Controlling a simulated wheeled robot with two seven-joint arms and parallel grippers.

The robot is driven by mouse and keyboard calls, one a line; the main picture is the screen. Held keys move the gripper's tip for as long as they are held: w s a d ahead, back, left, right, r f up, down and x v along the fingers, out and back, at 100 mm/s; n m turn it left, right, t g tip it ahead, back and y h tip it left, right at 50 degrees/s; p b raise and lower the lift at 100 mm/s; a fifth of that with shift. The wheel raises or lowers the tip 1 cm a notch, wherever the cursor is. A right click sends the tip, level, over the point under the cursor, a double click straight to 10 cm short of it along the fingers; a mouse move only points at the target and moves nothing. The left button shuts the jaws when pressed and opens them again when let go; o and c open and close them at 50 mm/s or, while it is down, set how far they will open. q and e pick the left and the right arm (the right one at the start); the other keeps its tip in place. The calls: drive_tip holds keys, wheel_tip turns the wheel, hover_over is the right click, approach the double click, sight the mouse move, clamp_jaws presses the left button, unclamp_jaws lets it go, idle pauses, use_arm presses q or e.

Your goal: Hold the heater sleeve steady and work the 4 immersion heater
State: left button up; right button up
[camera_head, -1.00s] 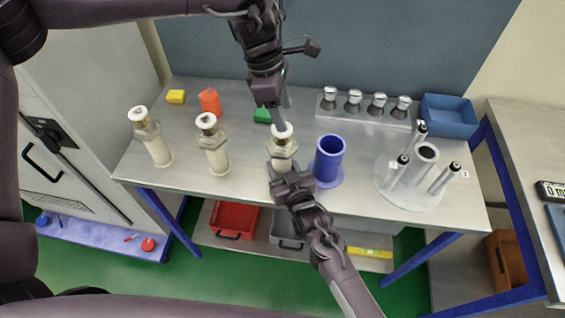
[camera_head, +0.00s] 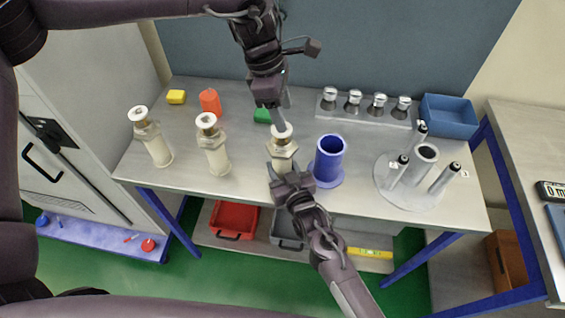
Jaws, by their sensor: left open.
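Three pale cylindrical heater units with hex collars and round white tops stand on the bench: a left one (camera_head: 157,148), a middle one (camera_head: 216,158) and a third one (camera_head: 281,152). I cannot tell where sleeve ends and heater begins. My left gripper (camera_head: 284,117) comes down from above, open, with its fingertips at the third unit's white top. Contact is unclear. My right gripper (camera_head: 282,170) comes from the front, its fingers at the lower body of the third unit. The far finger is partly hidden, so its grip is unclear.
A blue cylinder (camera_head: 329,161) stands close to the right. Beyond it is a round grey stand (camera_head: 408,200) with upright rods. A rack (camera_head: 365,116) of several metal-topped pieces and a blue bin (camera_head: 449,115) are at the back.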

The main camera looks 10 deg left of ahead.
use_arm(q)
drive_tip(key=shift+o, duration=0.2)
drive_tip(key=o, duration=0.5)
drive_tip(key=shift+n, duration=0.3)
drive_tip(key=shift+o, duration=1.1)
drive_tip(key=shift+f+n, duration=0.1)
drive_tip(key=shift+n, duration=0.5)
drive_tip(key=shift+o, duration=0.6)
drive_tip(key=shift+n+y, duration=0.4)
drive_tip(key=shift+n, duration=0.5)
drive_tip(key=n, duration=0.3)
drive_tip(key=shift+f+n+y, duration=0.1)
drive_tip(key=shift+n+y, duration=0.2)
drive_tip(key=shift+y, duration=0.1)
drive_tip(key=n+y, duration=0.1)
drive_tip(key=n, duration=0.4)
drive_tip(key=shift+f, duration=4.5)
drive_tip(key=shift+c, duration=0.4)
